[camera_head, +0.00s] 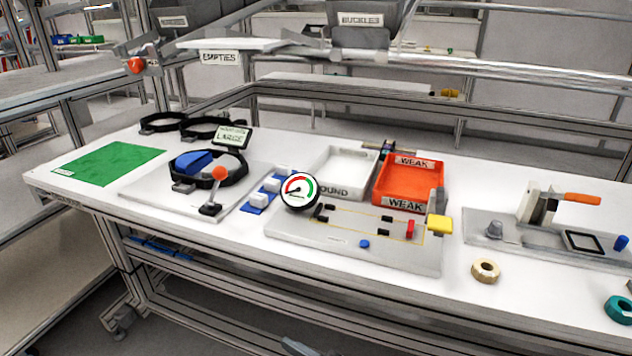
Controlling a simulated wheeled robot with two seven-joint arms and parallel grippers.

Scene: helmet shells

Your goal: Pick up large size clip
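A tilted sign reading LARGE (232,135) stands near the back left of the white workbench. In front of it, a black band fixture (240,176) with a blue block (194,161) and a red-knobbed lever (218,174) sits on a pale board. A blue strip with white blocks (258,198) lies right of that board. Small black pieces (387,218) lie on the grey board with the round gauge. I cannot tell which of these small parts is the large size clip. Neither gripper is recognisable in view.
A green mat (108,163) lies at the left. A white tray (345,172) and an orange WEAK tray (410,180) stand behind the gauge (299,191). A tan ring (486,271) and a teal ring (619,309) lie front right. An overhead rail crosses behind.

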